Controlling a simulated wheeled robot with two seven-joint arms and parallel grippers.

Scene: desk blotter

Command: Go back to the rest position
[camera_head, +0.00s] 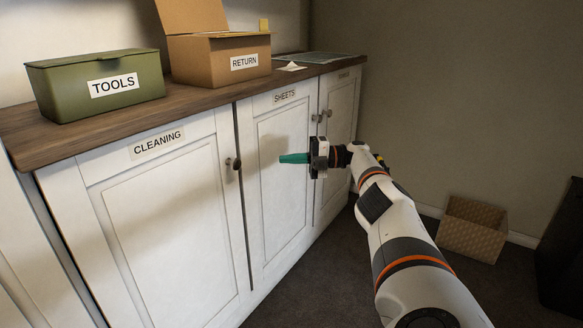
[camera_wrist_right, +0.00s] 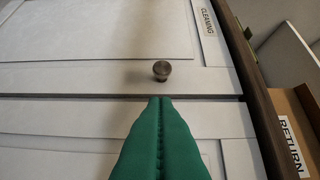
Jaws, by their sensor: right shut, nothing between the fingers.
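My right gripper (camera_head: 284,158) has green fingers and is held out in front of the white cabinet doors in the head view. In the right wrist view its fingers (camera_wrist_right: 160,102) are pressed together with nothing between them. They point toward the gap between two doors, just beside a round metal knob (camera_wrist_right: 161,70). My left gripper is not in view.
The cabinet (camera_head: 165,225) has closed doors and a wooden top (camera_head: 35,147). On it stand a green TOOLS box (camera_head: 125,105), an open cardboard RETURN box (camera_head: 200,60) and a flat mat (camera_head: 318,57). A woven bin (camera_head: 473,230) stands on the floor at right.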

